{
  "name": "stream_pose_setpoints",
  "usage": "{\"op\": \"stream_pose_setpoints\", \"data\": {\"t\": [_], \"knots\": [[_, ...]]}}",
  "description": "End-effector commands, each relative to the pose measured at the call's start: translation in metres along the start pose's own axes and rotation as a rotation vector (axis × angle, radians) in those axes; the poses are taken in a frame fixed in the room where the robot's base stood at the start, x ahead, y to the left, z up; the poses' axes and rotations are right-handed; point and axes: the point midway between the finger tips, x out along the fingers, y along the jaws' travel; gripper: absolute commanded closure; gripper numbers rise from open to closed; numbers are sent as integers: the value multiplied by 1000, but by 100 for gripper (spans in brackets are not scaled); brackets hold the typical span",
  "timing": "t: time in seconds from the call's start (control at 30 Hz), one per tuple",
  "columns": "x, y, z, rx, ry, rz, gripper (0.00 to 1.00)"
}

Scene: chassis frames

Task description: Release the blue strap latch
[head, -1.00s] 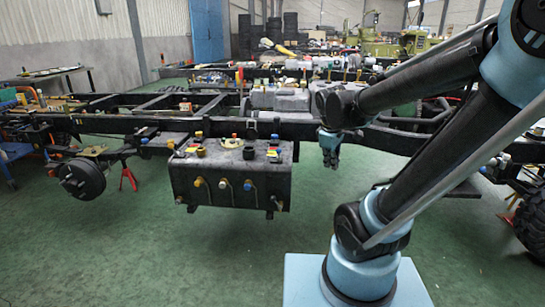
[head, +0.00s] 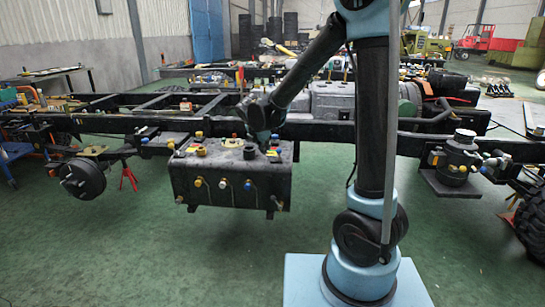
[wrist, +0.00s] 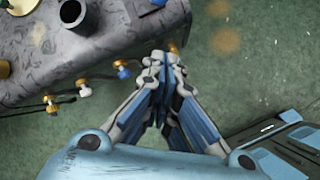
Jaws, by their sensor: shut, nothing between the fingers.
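My gripper (wrist: 164,62) is shut and empty in the wrist view, its fingertips together beside the edge of the dark grey tank (wrist: 105,55). In the head view my gripper (head: 263,138) is small and dark, over the right part of the tank (head: 205,178), and its fingers are hard to make out. No strap can be clearly made out in either view.
Yellow and white fittings with thin pipes line the tank's front, among them a yellow knob (head: 196,183). A black chassis rail (head: 330,131) runs behind the tank. A dark cylinder (head: 459,157) stands on the right. The green floor (head: 150,255) in front is clear.

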Motion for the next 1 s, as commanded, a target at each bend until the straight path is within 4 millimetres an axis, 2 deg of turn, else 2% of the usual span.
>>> {"op": "stream_pose_setpoints", "data": {"t": [0.1,0.33,1.0], "knots": [[3,10,-8,-50,-7,9,100],[18,12,-9,-61,-9,10,100],[106,13,-8,-59,-8,11,100]]}}
